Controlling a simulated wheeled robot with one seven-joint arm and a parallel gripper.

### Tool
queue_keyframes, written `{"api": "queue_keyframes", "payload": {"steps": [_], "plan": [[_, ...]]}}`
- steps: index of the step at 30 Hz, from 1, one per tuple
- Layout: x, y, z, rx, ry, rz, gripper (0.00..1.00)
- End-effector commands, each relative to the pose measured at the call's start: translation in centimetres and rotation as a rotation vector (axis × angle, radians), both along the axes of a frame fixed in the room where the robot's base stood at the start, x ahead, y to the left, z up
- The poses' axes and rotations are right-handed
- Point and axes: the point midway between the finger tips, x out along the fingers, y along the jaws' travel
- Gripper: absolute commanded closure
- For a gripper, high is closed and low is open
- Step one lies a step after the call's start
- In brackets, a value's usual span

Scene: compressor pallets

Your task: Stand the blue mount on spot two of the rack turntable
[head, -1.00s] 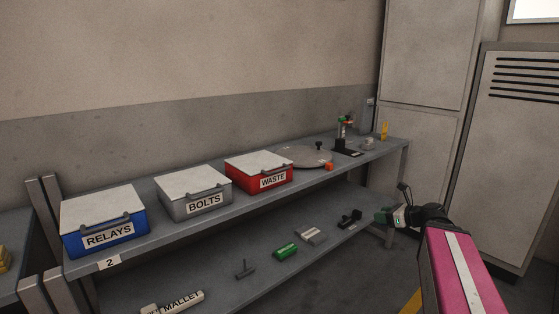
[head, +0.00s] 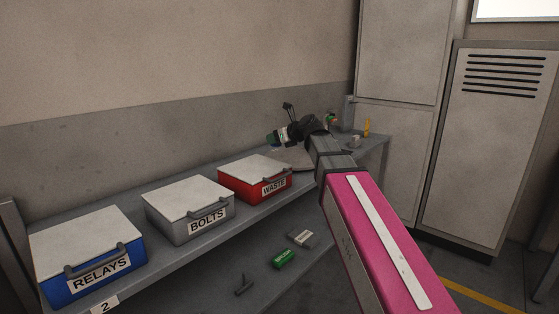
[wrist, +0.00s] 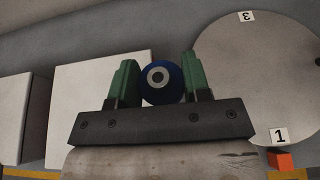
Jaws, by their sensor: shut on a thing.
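The blue mount (wrist: 160,82) is a round blue piece with a pale ring and dark centre, held between the green fingers of my gripper (wrist: 160,85) in the wrist view. In the head view my gripper (head: 272,139) is raised over the shelf near the turntable, and the mount is hardly visible there. The grey round turntable (wrist: 262,75) lies to the right of my gripper in the wrist view, with labels 3 (wrist: 246,16) and 1 (wrist: 278,136) on its rim. Spot two is not in view. In the head view the turntable (head: 298,160) is partly hidden by my arm.
Boxes marked RELAYS (head: 85,250), BOLTS (head: 190,208) and WASTE (head: 255,178) stand along the upper shelf left of the turntable. An orange block (wrist: 280,160) sits by the disc's edge. A yellow item (head: 367,128) stands at the shelf's far end.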

Motion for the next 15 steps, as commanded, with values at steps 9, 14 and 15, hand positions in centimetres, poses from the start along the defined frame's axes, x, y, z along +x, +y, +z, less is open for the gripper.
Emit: {"api": "queue_keyframes", "payload": {"steps": [9,14,15], "plan": [[3.5,-0.3,-1.2,0.000,0.003,-0.003,0.83],[6.6,-1.4,-3.1,0.000,0.003,-0.003,0.83],[7.3,-1.6,-3.7,0.000,0.003,-0.003,0.83]]}}
